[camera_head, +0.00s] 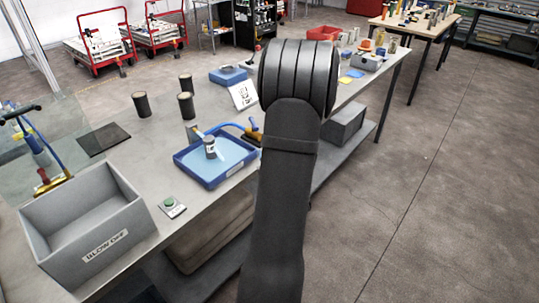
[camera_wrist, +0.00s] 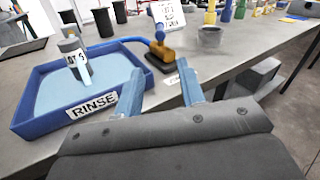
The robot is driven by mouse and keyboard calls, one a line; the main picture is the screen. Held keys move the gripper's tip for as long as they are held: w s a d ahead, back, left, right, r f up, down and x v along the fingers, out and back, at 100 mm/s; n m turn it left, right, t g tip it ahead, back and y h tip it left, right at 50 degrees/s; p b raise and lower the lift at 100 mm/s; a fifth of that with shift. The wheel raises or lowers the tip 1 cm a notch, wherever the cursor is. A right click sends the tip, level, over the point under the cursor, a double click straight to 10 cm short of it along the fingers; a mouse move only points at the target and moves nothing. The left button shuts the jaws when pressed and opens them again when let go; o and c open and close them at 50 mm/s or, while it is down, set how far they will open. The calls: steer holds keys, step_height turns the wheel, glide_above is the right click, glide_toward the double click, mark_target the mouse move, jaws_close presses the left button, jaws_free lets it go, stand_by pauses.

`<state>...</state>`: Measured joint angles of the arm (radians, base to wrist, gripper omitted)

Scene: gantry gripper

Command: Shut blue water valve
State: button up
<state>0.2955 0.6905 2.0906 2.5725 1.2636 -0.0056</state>
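The water valve is a brass fitting (camera_wrist: 164,53) with a blue knob (camera_wrist: 160,34) on top, on a dark base on the bench, just right of the rinse tray. A blue hose (camera_wrist: 128,40) runs from it over the tray. In the head view the brass fitting (camera_head: 254,125) shows left of my arm, partly hidden. My gripper (camera_wrist: 160,90) is open and empty in the wrist view. Its two fingers point toward the valve, apart from it, with the valve beyond and between them. In the head view my gripper is hidden behind my arm.
The blue tray (camera_wrist: 30,122), labelled RINSE, holds liquid and a grey-capped bottle (camera_wrist: 75,58). In the head view a grey BLOW OFF bin (camera_head: 112,245), a green button (camera_head: 171,206) and dark cups (camera_head: 186,104) stand on the bench. A white sign (camera_wrist: 168,14) stands behind the valve.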

steer(key=shift+s, duration=0.2)
steer(key=shift+o, duration=0.4)
steer(key=o, duration=0.3)
steer(key=shift+w, duration=0.1)
steer(key=n+g+y, duration=0.5)
steer(key=y, duration=0.4)
glide_toward(253, 124)
steer(key=x, duration=0.5)
steer(key=f+x, duration=0.1)
steer(key=x, duration=0.2)
steer(key=shift+w+f, duration=0.15)
steer(key=shift+w, duration=0.15)
